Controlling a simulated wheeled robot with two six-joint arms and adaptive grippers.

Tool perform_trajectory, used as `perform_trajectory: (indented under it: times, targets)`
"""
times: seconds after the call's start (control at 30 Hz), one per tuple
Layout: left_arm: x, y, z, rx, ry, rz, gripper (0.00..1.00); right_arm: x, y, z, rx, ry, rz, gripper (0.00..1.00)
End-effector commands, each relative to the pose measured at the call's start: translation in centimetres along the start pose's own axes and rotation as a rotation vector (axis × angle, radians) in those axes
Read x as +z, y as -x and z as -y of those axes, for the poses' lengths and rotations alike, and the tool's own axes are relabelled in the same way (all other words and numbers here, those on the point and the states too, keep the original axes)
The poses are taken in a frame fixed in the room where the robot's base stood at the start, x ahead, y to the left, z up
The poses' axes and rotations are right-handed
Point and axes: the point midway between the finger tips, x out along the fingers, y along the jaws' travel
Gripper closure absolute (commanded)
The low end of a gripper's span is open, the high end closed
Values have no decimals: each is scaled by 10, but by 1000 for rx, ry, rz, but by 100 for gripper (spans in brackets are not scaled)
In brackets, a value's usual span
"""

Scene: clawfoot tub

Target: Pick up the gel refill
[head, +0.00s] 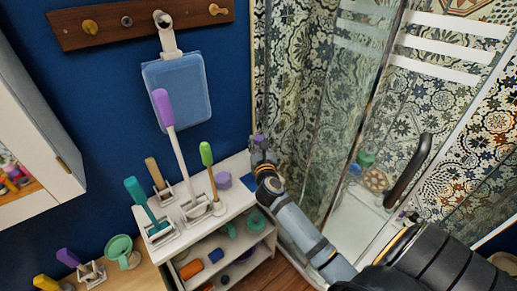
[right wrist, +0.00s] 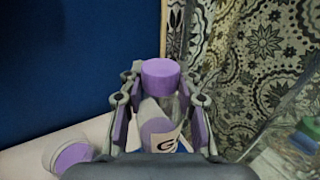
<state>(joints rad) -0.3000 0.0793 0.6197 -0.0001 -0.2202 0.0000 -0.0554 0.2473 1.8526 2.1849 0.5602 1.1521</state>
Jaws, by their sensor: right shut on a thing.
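The gel refill (right wrist: 160,73) appears to be the clear bottle with a purple cap and a pale label bearing a dark "G". It stands upright between the fingers of my right gripper (right wrist: 158,115) in the right wrist view. The fingers close on its sides, and the cap shows above them. In the head view the purple cap of the gel refill (head: 259,140) shows at the right end of the white shelf unit, just above my right gripper (head: 262,162). Its lower part is hidden, so I cannot tell whether it touches the shelf top. My left gripper is not in view.
A round purple-topped jar (head: 222,180) stands on the white shelf unit (head: 236,210), left of my gripper. Several upright brushes in holders, including a tall purple one (head: 163,107), stand further left. A blue wall lies behind; a glass shower panel (head: 335,110) is close on the right.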

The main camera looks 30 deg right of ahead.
Motion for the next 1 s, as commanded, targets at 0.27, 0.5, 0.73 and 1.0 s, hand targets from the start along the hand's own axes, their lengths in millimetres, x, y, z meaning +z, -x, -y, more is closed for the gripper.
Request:
perform_trajectory:
  times: [0.27,0.5,0.73,1.0]
  targets:
    - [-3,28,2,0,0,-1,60,119,0,0,2,-1,11,100]
    - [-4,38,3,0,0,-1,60,201,0,0,2,0,6,100]
    - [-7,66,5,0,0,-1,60,237,0,0,1,2,0,100]
    - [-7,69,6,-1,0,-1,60,239,0,0,1,1,1,100]
